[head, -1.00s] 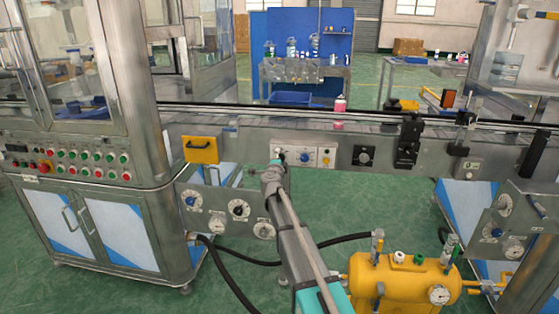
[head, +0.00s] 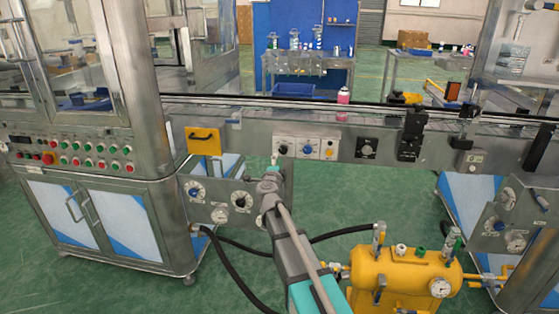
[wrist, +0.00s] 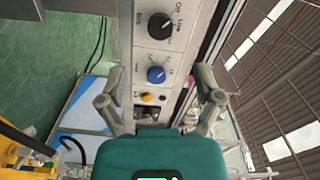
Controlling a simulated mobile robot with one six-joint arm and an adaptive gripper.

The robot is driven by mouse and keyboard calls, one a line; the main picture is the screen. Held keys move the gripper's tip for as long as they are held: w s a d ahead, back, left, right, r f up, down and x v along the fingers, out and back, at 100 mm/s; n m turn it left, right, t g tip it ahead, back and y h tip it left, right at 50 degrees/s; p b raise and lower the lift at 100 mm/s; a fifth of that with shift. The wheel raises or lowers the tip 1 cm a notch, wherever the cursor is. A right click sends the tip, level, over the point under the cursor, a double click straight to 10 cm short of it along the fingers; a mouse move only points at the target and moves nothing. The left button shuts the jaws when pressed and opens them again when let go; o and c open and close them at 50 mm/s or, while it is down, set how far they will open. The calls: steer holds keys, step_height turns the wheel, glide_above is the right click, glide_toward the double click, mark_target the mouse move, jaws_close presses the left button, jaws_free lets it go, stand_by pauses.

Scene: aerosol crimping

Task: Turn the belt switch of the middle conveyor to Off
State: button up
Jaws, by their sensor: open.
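The middle conveyor's control panel (head: 307,149) is on the front rail, with a black knob (head: 283,149) at its left, a blue knob (head: 308,150) and a yellow part (head: 329,149). In the wrist view the black rotary knob (wrist: 160,26) has Off and Low lettering beside it. The exact pointer setting is too small to read surely. The blue knob (wrist: 156,74) and yellow button (wrist: 147,98) are below it there. My gripper (wrist: 157,84) is open and empty, its fingers apart on either side of the panel's view. In the head view my gripper (head: 273,168) is just below the black knob.
A pink can (head: 343,96) stands on the conveyor. A yellow handled plate (head: 203,141) is left of the panel, another black knob (head: 366,148) right of it. A lower gauge plate (head: 215,190) sits behind my arm. A yellow tank (head: 400,275) with hoses stands at the lower right.

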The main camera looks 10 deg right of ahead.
steer(key=shift+s+a, duration=0.2)
steer(key=shift+s, duration=0.4)
stand_by(2.1)
